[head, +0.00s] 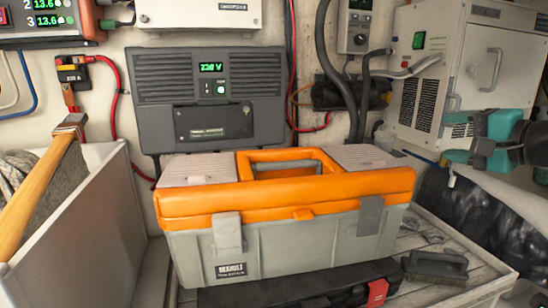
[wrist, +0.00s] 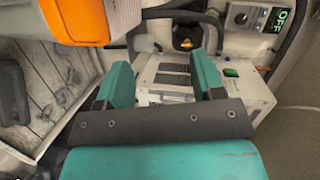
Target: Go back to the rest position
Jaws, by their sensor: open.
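My gripper (head: 468,150) shows at the right edge of the head view, to the right of the toolbox and in front of the white cabinet. It has teal fingers. In the wrist view my gripper (wrist: 162,80) is open, its two teal fingers apart with nothing between them. The rest position itself is not marked by anything in view.
A grey toolbox with an orange lid (head: 285,205) stands centrally on a slatted surface (head: 480,265); its corner shows in the wrist view (wrist: 80,20). A black brush (head: 435,266) and black case (head: 300,288) lie before it. The white cabinet (head: 468,70) stands behind my gripper. A white bin (head: 85,240) is left.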

